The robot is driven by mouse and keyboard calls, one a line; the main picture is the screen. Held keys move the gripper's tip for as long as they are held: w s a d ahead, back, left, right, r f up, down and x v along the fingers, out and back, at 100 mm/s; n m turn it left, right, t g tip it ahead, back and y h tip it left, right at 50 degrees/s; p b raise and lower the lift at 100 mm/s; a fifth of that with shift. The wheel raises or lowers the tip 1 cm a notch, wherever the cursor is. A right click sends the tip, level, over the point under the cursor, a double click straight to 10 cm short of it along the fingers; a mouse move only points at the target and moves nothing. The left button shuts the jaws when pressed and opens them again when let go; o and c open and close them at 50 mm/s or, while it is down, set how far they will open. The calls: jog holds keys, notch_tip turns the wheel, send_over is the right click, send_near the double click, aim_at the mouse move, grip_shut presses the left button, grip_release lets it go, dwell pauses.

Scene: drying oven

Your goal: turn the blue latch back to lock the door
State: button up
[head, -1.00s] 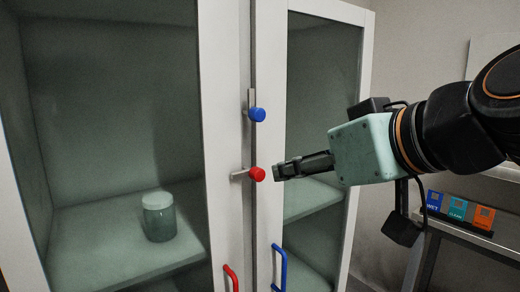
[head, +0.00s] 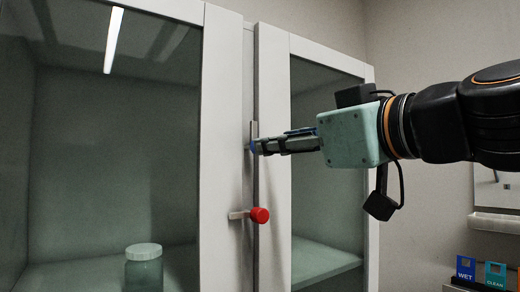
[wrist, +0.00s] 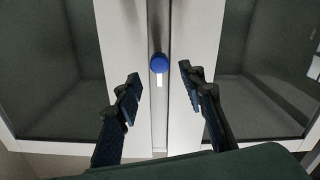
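The blue latch (wrist: 159,63) has a round blue knob in the wrist view, between my two fingers and beyond their tips. In the head view its metal bar (head: 254,130) stands upright along the seam between the doors, and my fingers hide most of the knob. My gripper (head: 258,147) reaches in from the right at the latch's height. In the wrist view its fingers are open, one on each side of the knob. I cannot tell whether they touch it.
A red latch (head: 260,215) sits below, its bar lying sideways to the left. The left glass door (head: 100,150) shows a lidded jar (head: 144,270) on a shelf behind it. Coloured label blocks (head: 480,272) stand at the lower right.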

jog(key=x, duration=0.6)
jog(key=shift+a, duration=0.1)
jog(key=shift+c, duration=0.3)
grip_shut()
